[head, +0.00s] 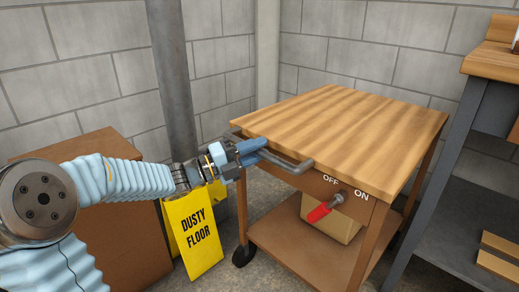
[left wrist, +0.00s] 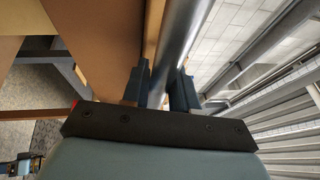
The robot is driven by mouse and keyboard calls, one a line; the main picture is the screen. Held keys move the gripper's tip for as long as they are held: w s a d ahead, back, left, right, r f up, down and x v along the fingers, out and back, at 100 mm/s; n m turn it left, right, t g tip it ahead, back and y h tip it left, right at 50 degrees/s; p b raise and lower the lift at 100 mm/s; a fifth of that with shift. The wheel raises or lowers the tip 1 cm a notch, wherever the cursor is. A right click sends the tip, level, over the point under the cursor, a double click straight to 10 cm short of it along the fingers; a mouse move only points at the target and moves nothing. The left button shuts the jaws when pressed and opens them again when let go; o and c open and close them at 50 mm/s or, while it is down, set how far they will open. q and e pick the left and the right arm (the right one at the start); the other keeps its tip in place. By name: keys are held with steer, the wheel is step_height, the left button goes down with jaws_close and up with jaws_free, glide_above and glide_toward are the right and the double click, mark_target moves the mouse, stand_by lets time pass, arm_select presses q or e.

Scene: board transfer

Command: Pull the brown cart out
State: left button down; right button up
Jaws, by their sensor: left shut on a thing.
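The brown cart (head: 350,122) stands in the middle right of the head view, with a striped wooden top, a lower shelf and a dark caster. A grey bar handle (head: 290,164) runs along its near left side. My left gripper (head: 250,150) is shut on this handle. In the left wrist view, the handle (left wrist: 178,55) passes between the two dark fingers of my left gripper (left wrist: 161,88). A lever with a red grip (head: 319,212) sits on the cart's front panel between OFF and ON, pointing down toward the left.
A yellow "DUSTY FLOOR" sign (head: 194,232) stands left of the cart, close to its caster. A brown box (head: 130,240) is behind my left arm. A grey pole (head: 172,75) rises behind the sign. A grey-legged workbench (head: 450,150) stands close on the cart's right.

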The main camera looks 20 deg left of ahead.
arm_select(q)
steer(key=c, duration=1)
jaws_free()
steer(key=shift+o, duration=0.2)
steer(key=p+v, duration=0.1)
steer(key=v, duration=1.2)
steer(key=shift+s+a+f, duration=0.2)
steer(key=shift+s+a, duration=0.05)
steer(key=shift+s, duration=0.05)
